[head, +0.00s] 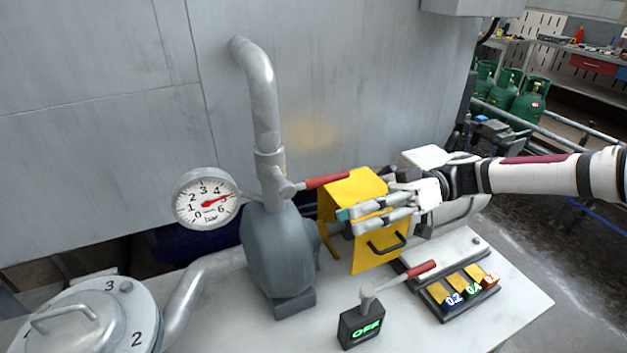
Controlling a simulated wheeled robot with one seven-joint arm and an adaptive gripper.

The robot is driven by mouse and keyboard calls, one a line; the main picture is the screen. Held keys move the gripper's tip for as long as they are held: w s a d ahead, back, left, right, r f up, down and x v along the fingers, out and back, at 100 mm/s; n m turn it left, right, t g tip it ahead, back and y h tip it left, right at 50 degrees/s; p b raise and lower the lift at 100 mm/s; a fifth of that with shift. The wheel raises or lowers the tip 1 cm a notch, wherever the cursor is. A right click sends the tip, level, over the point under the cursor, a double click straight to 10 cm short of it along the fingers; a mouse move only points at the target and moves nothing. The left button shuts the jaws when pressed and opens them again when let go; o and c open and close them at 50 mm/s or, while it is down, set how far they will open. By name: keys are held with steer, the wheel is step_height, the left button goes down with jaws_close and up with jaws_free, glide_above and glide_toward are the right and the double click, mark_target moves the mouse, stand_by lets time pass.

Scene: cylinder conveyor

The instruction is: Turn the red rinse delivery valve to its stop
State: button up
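The delivery valve is a lever with a red handle (327,181) on the upright grey pipe above the pump body (280,250). The handle points right and slightly up. My gripper (351,221) comes in from the right, in front of the yellow housing (366,186), below and to the right of the red handle's tip. Its two fingers point left, with a narrow gap between them, and hold nothing that I can see. They look apart from the handle. A second red-handled lever (421,270) rises from a dark box that reads OFF (361,327).
A pressure gauge (205,198) marked in bar stands left of the pipe, its needle near 4. A round lid (85,320) with numbers is at the lower left. The bench front (440,335) is clear.

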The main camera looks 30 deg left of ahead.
mark_target(316, 182)
steer(key=w+d+r+n+g+y+b, duration=0.1)
steer(key=w+r+n+g+y, duration=0.2)
steer(key=w, duration=0.4)
steer(key=shift+y, duration=0.6)
steer(key=p+x, duration=0.1)
steer(key=x, duration=0.3)
steer(key=f+x, duration=0.1)
steer(key=x, duration=0.3)
steer(key=p+x, duration=0.1)
steer(key=x, duration=0.4)
steer(key=shift+s+a+f+p, duration=0.25)
steer(key=shift+s+f+p, duration=0.05)
steer(key=shift+s, duration=0.05)
jaws_close()
